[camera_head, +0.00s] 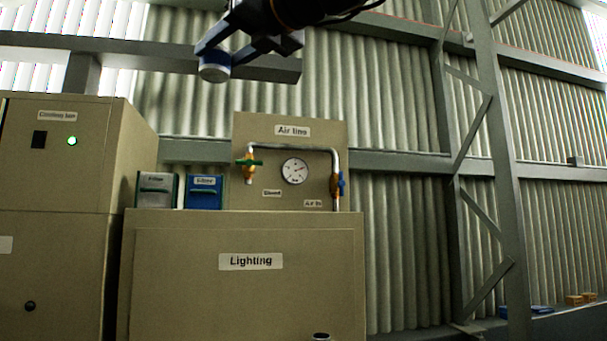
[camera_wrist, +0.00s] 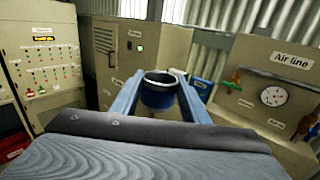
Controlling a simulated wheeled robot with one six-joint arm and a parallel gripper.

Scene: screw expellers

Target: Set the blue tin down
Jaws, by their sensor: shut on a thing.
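The blue tin (camera_head: 214,73) is held up high in the head view, a short cylinder with a blue band and a pale base. My gripper (camera_head: 222,58) is shut on it, well above the Lighting cabinet (camera_head: 250,285). In the wrist view the tin (camera_wrist: 158,94) sits between the two fingers of my gripper (camera_wrist: 160,98), with its silver rim and dark top toward the camera. It touches no surface below that I can see.
A grey box (camera_head: 157,190) and a blue box (camera_head: 204,192) stand on the cabinet top, left of the Air line panel (camera_head: 290,130) with its gauge, pipe and valves. A taller cabinet (camera_head: 60,150) with a green light is at left. A steel beam runs behind the gripper.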

